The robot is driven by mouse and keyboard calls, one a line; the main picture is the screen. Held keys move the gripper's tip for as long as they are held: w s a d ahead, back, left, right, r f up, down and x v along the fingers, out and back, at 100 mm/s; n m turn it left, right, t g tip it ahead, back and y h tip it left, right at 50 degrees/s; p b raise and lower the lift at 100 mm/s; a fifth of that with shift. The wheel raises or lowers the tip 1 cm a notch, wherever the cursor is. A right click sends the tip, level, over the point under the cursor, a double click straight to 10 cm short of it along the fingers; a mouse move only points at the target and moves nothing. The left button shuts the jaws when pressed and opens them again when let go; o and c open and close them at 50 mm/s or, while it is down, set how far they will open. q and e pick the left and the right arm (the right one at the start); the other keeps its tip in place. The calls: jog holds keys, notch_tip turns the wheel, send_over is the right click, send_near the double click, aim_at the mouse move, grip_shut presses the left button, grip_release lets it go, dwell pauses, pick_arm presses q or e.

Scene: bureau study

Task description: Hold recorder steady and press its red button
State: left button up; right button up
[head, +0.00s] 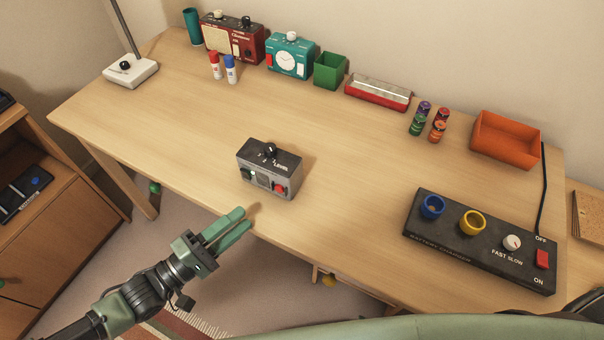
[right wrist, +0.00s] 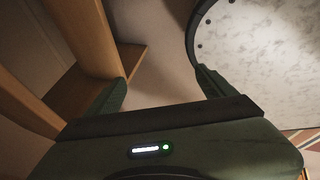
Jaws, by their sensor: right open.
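The recorder (head: 268,170) is a small grey box with a dark top, standing upright on the desk near its front edge. It has a black knob on top, a red button (head: 280,188) on the right of its front face and a small green light on the left. My left gripper (head: 242,220) is at the desk's front edge, in front of the recorder and apart from it. Its two green fingers lie close together in this view, with nothing seen between them. My right gripper (right wrist: 160,88) shows only in the right wrist view, open and empty, away from the recorder.
A black panel (head: 480,240) with blue and yellow cups and a red switch is at the right. The desk around the recorder is clear.

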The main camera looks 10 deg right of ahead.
jog(key=w+a+r+n+t+y, duration=0.25)
jog(key=a+r+n, duration=0.25)
jog(key=r, duration=0.4)
jog(key=w+a+r+n+t+y, duration=0.1)
jog(key=w+a+r+n+t, duration=0.15)
jog(key=a+r+n, duration=0.4)
notch_tip(320, 180, up, 35)
jog(key=n+t+y, duration=0.4)
jog(key=n+y, duration=0.6)
jog(key=n, duration=0.9)
send_over(297, 172)
jog(key=s+d, duration=0.1)
jog(key=s, duration=0.2)
jog(key=f+n+g, duration=0.1)
jog(key=f, duration=0.1)
jog(key=w+f+n+g, duration=0.1)
jog(key=f, duration=0.1)
jog(key=w+f+n+g, duration=0.1)
jog(key=f+g, duration=0.1)
jog(key=shift+d+f+n+h, duration=0.1)
jog(key=shift+f+n+h, duration=0.15)
jog(key=shift+n, duration=0.1)
jog(key=shift+w+f, duration=0.15)
jog(key=shift+f, duration=0.05)
jog(key=shift+w+a, duration=0.2)
jog(key=shift+a, duration=0.2)
jog(key=x, duration=0.6)
jog(key=shift+w+a, duration=0.2)
jog(key=shift+a, duration=0.1)
